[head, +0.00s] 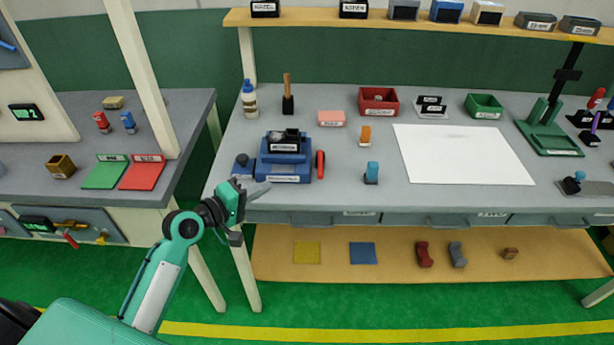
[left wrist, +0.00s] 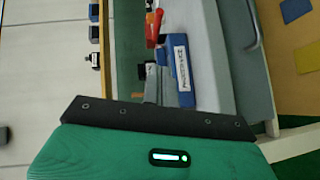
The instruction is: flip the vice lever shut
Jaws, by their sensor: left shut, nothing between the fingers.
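The blue vice (head: 285,174) stands near the front left of the grey workbench, with a white label on its front and a dark block at its top. Its red lever (head: 320,164) stands roughly upright at the vice's right side. My left gripper (head: 264,188) is shut and empty, just in front of and left of the vice, with its fingers pointing right. In the left wrist view the shut fingers (left wrist: 152,86) point toward the labelled vice (left wrist: 184,72), with the red lever (left wrist: 153,28) beyond. I cannot tell whether the fingers touch the vice. My right gripper is out of view.
An orange-topped block (head: 364,136) and a blue-topped stamp (head: 371,173) stand right of the lever. A white sheet (head: 463,155) lies farther right. A spray bottle (head: 249,99) and a red bin (head: 378,101) stand behind. The bench front edge lies beside my left gripper.

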